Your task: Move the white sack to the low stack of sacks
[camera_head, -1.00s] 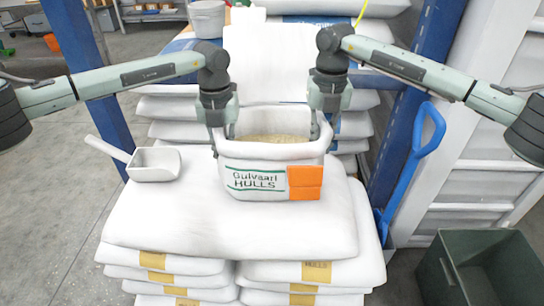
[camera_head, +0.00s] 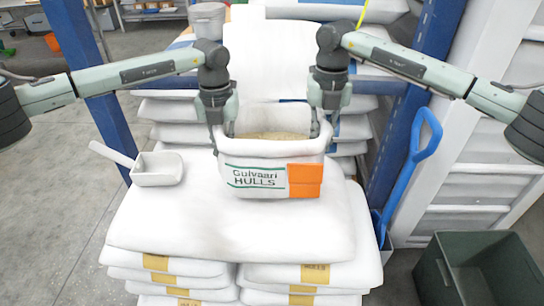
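The white sack (camera_head: 256,164), lettered "Gulvaari HULLS" with an orange patch, is upright and open at the top, with pale grainy contents. It is over the back part of the low stack of sacks (camera_head: 220,228); I cannot tell whether its base touches the top sack. My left gripper (camera_head: 224,128) is shut on its left rim. My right gripper (camera_head: 320,128) is shut on its right rim. The fingertips are partly hidden by the sack walls.
A white scoop (camera_head: 158,168) lies on the low stack, left of the sack. A taller stack (camera_head: 268,60) stands behind, between blue posts (camera_head: 418,100). A blue-handled tool (camera_head: 410,170) leans at the right. A dark green bin (camera_head: 480,268) stands at front right.

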